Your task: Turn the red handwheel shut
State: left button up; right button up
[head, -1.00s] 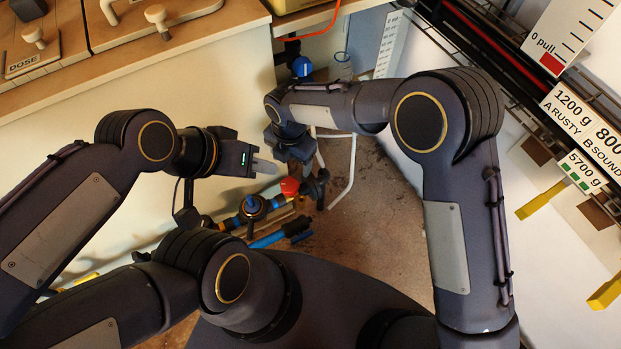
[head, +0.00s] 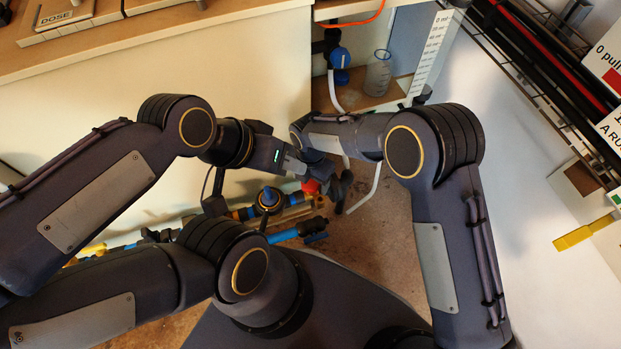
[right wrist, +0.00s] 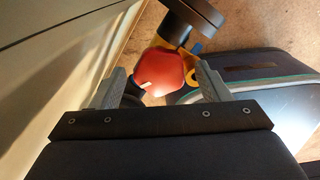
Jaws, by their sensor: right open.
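The red handwheel (right wrist: 161,70) is a rounded, lobed knob in the upper middle of the right wrist view. In the head view only a small part of the red handwheel (head: 311,186) shows, low at the foot of the cabinet among the pipes. My right gripper (right wrist: 160,84) is open, with one grey finger on each side of the handwheel. I cannot tell whether the fingers touch it. In the head view my right gripper is mostly hidden behind my left gripper (head: 295,163). The left gripper's jaw state is unclear.
A blue pipe (head: 290,234) and brass fittings run along the floor beside the handwheel. A dark round handle (head: 343,188) stands just right of it. A glass beaker (head: 378,75) stands in the open cabinet bay. Open floor (head: 385,235) lies to the right.

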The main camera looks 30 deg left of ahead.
jog(key=c, duration=1)
jog(key=shift+o, duration=0.2)
